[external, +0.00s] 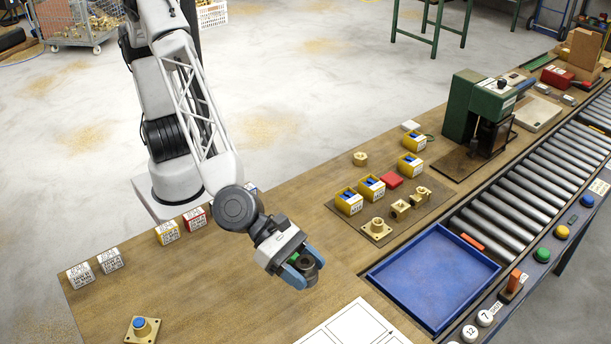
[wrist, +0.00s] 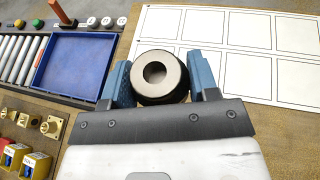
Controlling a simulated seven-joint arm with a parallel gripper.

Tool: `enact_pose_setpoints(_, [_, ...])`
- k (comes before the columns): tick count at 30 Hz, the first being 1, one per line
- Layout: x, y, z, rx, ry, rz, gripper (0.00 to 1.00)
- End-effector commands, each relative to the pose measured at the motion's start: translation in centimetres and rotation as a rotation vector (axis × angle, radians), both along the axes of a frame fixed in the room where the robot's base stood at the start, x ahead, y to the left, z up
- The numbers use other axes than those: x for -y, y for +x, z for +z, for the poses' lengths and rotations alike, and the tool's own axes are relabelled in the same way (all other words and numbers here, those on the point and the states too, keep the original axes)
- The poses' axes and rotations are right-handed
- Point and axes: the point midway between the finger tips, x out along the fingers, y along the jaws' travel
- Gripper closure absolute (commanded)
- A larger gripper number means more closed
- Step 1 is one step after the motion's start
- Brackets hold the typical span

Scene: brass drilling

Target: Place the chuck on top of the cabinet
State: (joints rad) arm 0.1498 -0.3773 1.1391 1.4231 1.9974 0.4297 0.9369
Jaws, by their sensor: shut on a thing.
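The chuck (external: 309,266) is a dark, round metal cylinder with a hole through its middle. My gripper (external: 303,268) is shut on it, with one blue finger on each side, over the wooden bench top. In the wrist view the chuck (wrist: 161,80) sits between the blue fingers, its pale ring face and bore showing. How far it is above the bench is hard to tell. No cabinet can be clearly made out in either view.
A blue tray (external: 433,277) lies right of my gripper, beside the roller conveyor (external: 517,200). A white sheet with boxes (external: 352,326) lies in front. Brass parts and yellow bins (external: 348,202) stand behind, near a green machine (external: 462,105). Small labelled blocks (external: 110,259) stand at left.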

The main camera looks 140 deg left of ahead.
Motion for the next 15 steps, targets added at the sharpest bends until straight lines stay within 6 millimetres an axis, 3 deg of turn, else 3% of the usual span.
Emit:
enact_pose_setpoints(8, [4.3, -2.2, -1.9, -0.001, 0.002, 0.123, 0.88])
enact_pose_setpoints(15, [7.3, -5.7, -4.0, -0.001, 0.002, 0.235, 0.88])
